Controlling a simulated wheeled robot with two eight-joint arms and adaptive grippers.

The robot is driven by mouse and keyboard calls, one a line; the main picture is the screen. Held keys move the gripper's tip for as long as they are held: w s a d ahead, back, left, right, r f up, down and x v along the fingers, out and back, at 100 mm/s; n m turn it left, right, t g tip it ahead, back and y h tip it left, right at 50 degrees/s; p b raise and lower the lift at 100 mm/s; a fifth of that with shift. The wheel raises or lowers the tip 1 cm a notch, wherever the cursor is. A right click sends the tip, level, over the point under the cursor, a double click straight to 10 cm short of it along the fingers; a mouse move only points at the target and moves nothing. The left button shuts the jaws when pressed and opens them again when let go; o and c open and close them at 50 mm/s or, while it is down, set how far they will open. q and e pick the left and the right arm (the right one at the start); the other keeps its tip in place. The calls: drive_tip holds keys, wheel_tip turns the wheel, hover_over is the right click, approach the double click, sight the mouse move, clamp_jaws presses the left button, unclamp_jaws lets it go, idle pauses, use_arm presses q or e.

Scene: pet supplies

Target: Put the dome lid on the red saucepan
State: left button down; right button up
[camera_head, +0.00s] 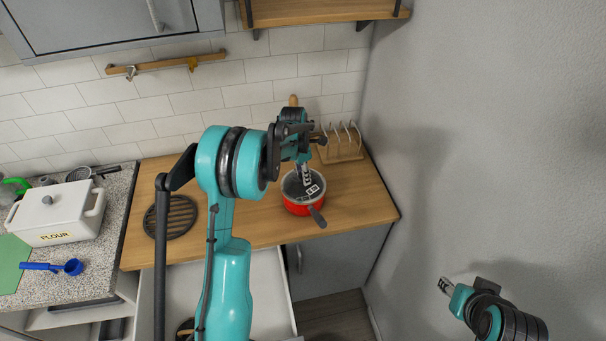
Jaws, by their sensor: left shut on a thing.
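The red saucepan (297,209) stands on the wooden counter, its dark handle pointing toward the lower right. A dark grey, rounded surface at its top looks like the dome lid (290,188). It lies within the pan's rim, partly hidden by my gripper, and I cannot tell whether it rests on the rim. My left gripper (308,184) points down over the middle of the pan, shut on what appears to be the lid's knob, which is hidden. My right gripper (447,287) is at the lower right, away from the counter, beside the grey wall; its opening is unclear.
A wooden dish rack (342,152) stands just behind the pan on the right. A black round trivet (170,217) lies on the counter at left. A white flour box (57,213) and a blue scoop (72,267) are on the speckled counter. A shelf (320,13) hangs above.

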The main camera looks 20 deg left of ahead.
use_arm(q)
drive_tip(key=shift+f, duration=0.15)
idle(0.5)
drive_tip(key=c, duration=1)
unclamp_jaws()
wheel_tip(320, 180, up, 12)
drive_tip(key=s, duration=0.1)
drive_tip(key=shift+a, duration=0.45)
drive_tip(key=shift+s+f, duration=0.1)
drive_tip(key=shift+s, duration=0.05)
